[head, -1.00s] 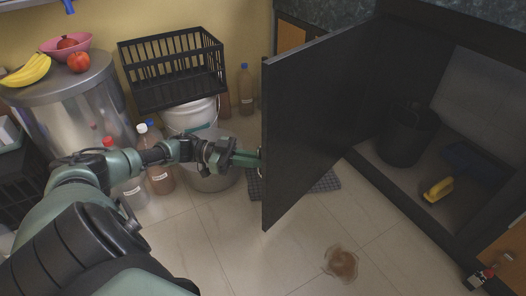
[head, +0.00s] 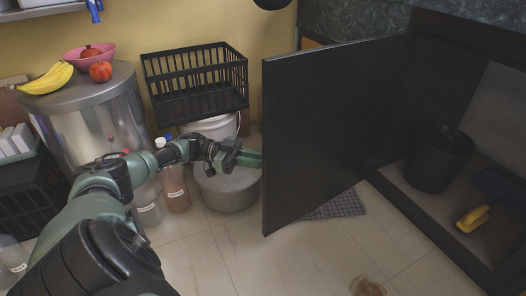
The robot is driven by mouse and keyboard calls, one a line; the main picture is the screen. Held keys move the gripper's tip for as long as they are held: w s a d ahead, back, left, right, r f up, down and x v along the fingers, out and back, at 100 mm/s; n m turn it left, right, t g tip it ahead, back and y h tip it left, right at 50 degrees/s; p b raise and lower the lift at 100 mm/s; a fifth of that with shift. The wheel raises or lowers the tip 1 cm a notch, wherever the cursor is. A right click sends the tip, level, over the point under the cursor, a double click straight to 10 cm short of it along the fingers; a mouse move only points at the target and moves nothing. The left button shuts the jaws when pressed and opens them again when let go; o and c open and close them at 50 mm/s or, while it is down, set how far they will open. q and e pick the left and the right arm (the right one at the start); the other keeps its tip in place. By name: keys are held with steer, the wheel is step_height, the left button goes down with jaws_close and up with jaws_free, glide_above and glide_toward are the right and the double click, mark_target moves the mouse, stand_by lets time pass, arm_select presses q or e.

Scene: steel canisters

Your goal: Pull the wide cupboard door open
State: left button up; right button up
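The wide cupboard door (head: 325,135) is a dark panel standing swung out from the cupboard (head: 432,238), whose inside shows on the right. My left gripper (head: 254,160) is at the door's free edge, on the left. Its fingertips pass behind the door's edge, so the handle and any hold on it are hidden. My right gripper is not in view.
Inside the cupboard are a black bin (head: 438,162) and a yellow-handled item (head: 473,218). A steel canister (head: 95,125) with fruit on top, bottles (head: 174,188), a grey tub (head: 228,190) and a black crate (head: 195,85) stand left of the door. A brown spill (head: 367,287) lies on the tiled floor.

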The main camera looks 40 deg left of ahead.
arm_select(q)
steer(key=shift+o, duration=0.8)
steer(key=v, duration=0.7)
steer(key=shift+a+p, duration=0.35)
steer(key=shift+p, duration=0.1)
steer(key=shift+s, duration=0.15)
